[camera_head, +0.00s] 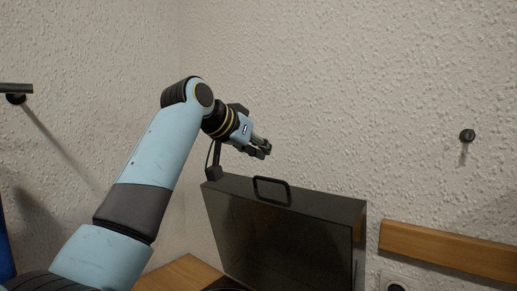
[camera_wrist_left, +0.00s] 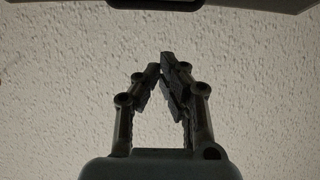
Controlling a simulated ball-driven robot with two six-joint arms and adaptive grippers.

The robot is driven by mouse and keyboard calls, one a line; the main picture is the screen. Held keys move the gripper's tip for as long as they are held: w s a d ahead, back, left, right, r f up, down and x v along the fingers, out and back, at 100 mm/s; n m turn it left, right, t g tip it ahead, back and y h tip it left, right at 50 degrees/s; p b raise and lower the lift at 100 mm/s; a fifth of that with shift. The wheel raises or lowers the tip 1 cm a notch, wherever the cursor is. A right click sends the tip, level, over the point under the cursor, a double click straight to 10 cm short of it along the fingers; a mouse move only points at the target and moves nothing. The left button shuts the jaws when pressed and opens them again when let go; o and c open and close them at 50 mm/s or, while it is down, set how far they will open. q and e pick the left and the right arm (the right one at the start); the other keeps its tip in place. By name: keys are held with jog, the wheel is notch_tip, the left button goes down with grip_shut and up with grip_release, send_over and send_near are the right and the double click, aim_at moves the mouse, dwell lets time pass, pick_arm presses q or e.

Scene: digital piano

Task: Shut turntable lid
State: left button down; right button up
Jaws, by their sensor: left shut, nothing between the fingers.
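The turntable lid (camera_head: 285,232) is dark and stands raised in the head view, with its dark, shiny inner face toward me. A black loop handle (camera_head: 272,190) sits on its upper edge. My left gripper (camera_head: 266,151) is shut and empty, above and behind the lid's upper edge, a little left of the handle in the picture. In the left wrist view my left gripper (camera_wrist_left: 163,72) has its fingertips together in front of the bare wall. The turntable's base is almost wholly below the head view's lower edge. My right gripper is not in view.
A textured pale wall (camera_head: 330,80) stands behind the lid. A wooden rail (camera_head: 450,250) runs along the wall at the right, and a dark knob (camera_head: 467,136) is above it. A wooden surface (camera_head: 180,274) shows at the lower left of the lid.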

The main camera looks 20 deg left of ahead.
pick_arm(q)
jog(key=p, duration=0.1)
send_over(268, 190)
jog(key=w+d, duration=0.1)
jog(key=w, duration=0.2)
notch_tip(268, 190, down, 3)
jog(key=shift+d+r, duration=0.1)
jog(key=shift+d, duration=0.05)
jog(key=shift+s+f+p, duration=0.15)
jog(key=shift+f+p, duration=0.2)
jog(key=shift+p, duration=0.15)
jog(key=shift+s+a+f+p, duration=0.2)
jog(key=shift+s+a+p, duration=0.05)
jog(key=shift+s, duration=0.25)
jog(key=shift+s+a+f+p, duration=0.15)
jog(key=shift+s+a+p, duration=0.1)
jog(key=shift+s, duration=0.2)
jog(key=shift+s+a+f, duration=0.2)
jog(key=shift+s+f, duration=0.1)
jog(key=shift+s, duration=0.25)
